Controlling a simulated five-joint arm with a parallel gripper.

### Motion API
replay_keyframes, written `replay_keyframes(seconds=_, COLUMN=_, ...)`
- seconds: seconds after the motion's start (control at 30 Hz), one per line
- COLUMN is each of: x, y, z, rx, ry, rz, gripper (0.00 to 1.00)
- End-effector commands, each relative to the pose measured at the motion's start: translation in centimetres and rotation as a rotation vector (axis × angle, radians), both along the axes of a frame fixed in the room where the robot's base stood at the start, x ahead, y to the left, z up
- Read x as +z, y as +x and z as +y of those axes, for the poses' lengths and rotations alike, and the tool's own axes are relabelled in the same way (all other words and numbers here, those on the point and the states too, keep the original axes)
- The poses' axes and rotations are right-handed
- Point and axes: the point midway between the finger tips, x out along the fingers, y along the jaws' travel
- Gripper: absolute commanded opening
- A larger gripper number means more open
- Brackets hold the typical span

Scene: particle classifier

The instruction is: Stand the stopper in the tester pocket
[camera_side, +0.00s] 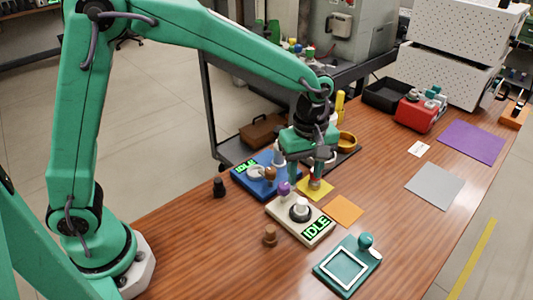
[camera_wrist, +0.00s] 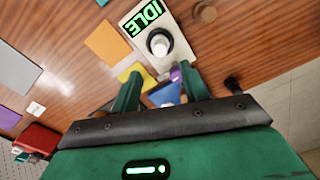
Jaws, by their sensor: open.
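A cream tester (camera_side: 283,222) with a lit IDLE screen lies in the middle of the table. A white piece (camera_side: 300,204) stands in its dark round ring; it also shows in the wrist view (camera_wrist: 160,42). I cannot tell whether this is the stopper. A brown knobbed piece (camera_side: 270,236) and a dark one (camera_side: 219,187) stand apart on the wood. A purple ball (camera_side: 284,188) is at the tester's far-left corner. My gripper (camera_side: 312,172) is open behind the tester, over the yellow square. In the wrist view its fingers (camera_wrist: 160,70) have no held piece visible between them.
A blue IDLE unit (camera_side: 248,182) is left of my gripper. A teal plate (camera_side: 326,267) with a knob is at the front. Orange (camera_side: 344,210), yellow (camera_side: 322,192) and grey (camera_side: 436,186) squares lie flat. A red box (camera_side: 416,115) and black tray (camera_side: 384,97) are behind.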

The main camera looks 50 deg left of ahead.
Motion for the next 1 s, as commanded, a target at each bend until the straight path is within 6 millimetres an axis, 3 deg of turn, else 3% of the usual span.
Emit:
replay_keyframes(seconds=0.3, x=2.4, y=0.0, z=0.0, rx=0.000, ry=0.000, rz=0.000, gripper=0.45)
replay_keyframes(seconds=1.0, x=2.8, y=-0.2, z=0.3, rx=-0.013, ry=-0.003, rz=-0.006, gripper=0.45)
